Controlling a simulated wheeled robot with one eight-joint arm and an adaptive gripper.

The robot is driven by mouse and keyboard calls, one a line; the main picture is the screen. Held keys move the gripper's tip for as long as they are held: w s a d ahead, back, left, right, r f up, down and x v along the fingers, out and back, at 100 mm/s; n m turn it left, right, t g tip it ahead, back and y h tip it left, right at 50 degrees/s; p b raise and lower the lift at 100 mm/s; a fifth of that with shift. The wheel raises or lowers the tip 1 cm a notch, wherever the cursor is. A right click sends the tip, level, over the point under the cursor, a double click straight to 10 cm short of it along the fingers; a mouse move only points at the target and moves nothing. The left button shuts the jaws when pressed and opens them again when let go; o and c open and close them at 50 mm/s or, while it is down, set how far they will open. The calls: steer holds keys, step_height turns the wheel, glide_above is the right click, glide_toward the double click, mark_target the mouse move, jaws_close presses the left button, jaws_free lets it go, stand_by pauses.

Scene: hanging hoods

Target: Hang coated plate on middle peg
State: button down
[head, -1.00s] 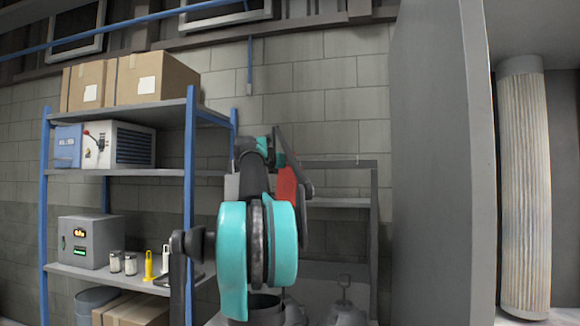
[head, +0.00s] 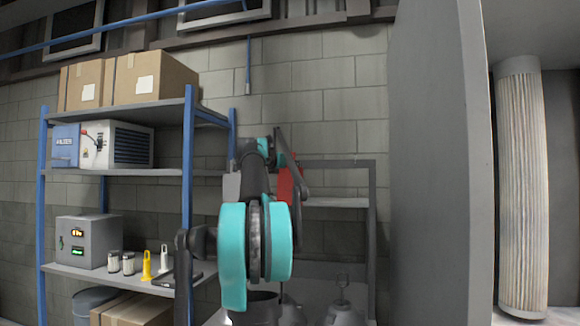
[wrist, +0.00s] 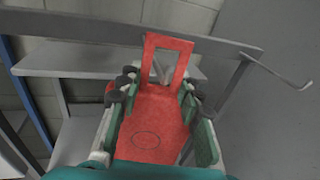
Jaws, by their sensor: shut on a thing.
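The coated plate is a red flat piece (wrist: 154,125) with a rectangular opening at its top end. My gripper (wrist: 158,90) is shut on it, with fingers along both sides in the wrist view. In the head view a strip of the red plate (head: 285,187) shows beside my arm, which hides the rest. A grey rack (wrist: 235,46) with a crossbar stands beyond the plate. One thin peg (wrist: 278,73) sticks out from the bar at the right, apart from the plate. Which peg this is I cannot tell. The plate's top covers part of the bar; any peg behind it is hidden.
A blue-and-grey shelf (head: 189,200) with boxes and small items stands at the left. A tall grey panel (head: 430,160) stands close on the right. A grey rack shelf (wrist: 90,60) lies beyond the gripper. Grey vessels (head: 343,300) sit low behind my arm.

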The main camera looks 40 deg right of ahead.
mark_target(290, 179)
steer(key=shift+f, duration=1.35)
stand_by(0.3)
